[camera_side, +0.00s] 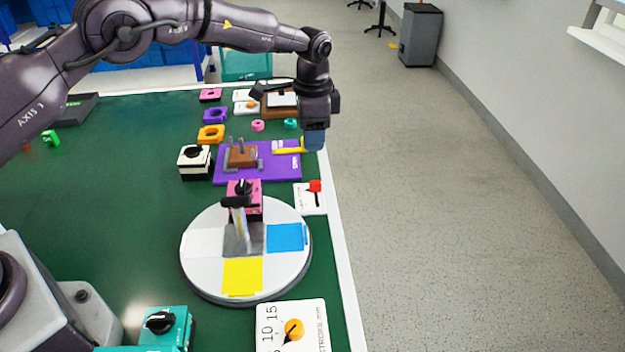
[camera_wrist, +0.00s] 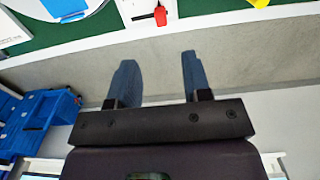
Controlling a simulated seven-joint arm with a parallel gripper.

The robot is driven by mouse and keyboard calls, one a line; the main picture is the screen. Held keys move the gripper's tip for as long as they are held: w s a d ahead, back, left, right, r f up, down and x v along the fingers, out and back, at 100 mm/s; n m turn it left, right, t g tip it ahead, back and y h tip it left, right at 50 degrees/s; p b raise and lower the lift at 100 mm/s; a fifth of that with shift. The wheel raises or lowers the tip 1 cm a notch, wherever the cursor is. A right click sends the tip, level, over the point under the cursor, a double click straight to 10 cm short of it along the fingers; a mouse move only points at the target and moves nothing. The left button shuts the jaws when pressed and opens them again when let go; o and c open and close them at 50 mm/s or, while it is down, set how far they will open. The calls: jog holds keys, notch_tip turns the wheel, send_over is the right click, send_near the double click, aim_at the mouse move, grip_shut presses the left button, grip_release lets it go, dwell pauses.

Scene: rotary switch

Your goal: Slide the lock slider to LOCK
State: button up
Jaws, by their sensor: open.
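A small white plate (camera_side: 306,203) with a red knob (camera_side: 314,186) on a dark slot lies near the table's right edge. It looks like the lock slider; no lettering is readable. In the wrist view the red knob (camera_wrist: 160,16) and its white plate (camera_wrist: 132,10) show at the top middle, partly cut off. My gripper (camera_side: 314,142) hangs fingers down at the table's right edge, beyond the plate and apart from it. In the wrist view my gripper (camera_wrist: 157,60) is open, with nothing between its two blue fingers.
A round white turntable (camera_side: 205,270) with an upright lever stands nearer the camera. A purple board (camera_side: 290,172) with a brown block (camera_side: 241,155) and yellow piece (camera_side: 288,148) lies left of my gripper. Open floor (camera_side: 450,200) lies right of the table.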

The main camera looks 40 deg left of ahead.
aim_at(312, 182)
notch_tip(312, 182, down, 12)
jog(key=shift+f, duration=0.25)
dwell(0.3)
